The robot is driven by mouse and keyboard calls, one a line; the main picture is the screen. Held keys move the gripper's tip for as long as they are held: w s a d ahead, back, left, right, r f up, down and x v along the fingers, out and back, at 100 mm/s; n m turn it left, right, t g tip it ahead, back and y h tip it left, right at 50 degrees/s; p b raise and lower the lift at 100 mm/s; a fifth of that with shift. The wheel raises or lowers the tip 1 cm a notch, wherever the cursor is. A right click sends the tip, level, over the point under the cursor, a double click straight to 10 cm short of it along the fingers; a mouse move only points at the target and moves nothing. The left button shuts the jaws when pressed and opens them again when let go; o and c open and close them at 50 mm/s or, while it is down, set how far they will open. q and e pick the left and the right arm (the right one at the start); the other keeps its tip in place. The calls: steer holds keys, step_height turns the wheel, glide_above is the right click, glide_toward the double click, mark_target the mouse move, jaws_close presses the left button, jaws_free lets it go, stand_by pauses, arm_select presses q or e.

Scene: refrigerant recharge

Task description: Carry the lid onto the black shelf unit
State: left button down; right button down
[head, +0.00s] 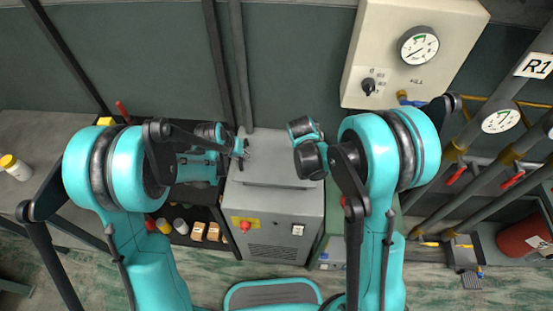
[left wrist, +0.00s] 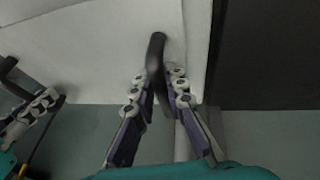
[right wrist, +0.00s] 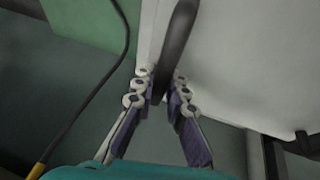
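The grey lid (head: 272,160) lies flat on top of the grey machine (head: 275,213) in the middle of the head view. My left gripper (head: 243,150) is at the lid's left side. In the left wrist view, the left fingers (left wrist: 159,88) close around a black handle (left wrist: 157,48) on the pale panel. In the right wrist view, the right fingers (right wrist: 164,88) close around another black handle (right wrist: 178,35). In the head view my right gripper is mostly hidden by its arm. The black shelf unit (head: 203,187) stands left of the machine, partly behind my left arm.
Bottles and small boxes (head: 198,231) stand on the shelf unit's lower level. A white gauge panel (head: 412,50) is on the wall at back right. Pipes with red valves (head: 457,175) run at the right. A grey table (head: 35,140) is at the far left.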

arm_select(q)
steer(key=shift+r, duration=0.1)
arm_select(e)
steer(key=shift+r, duration=0.15)
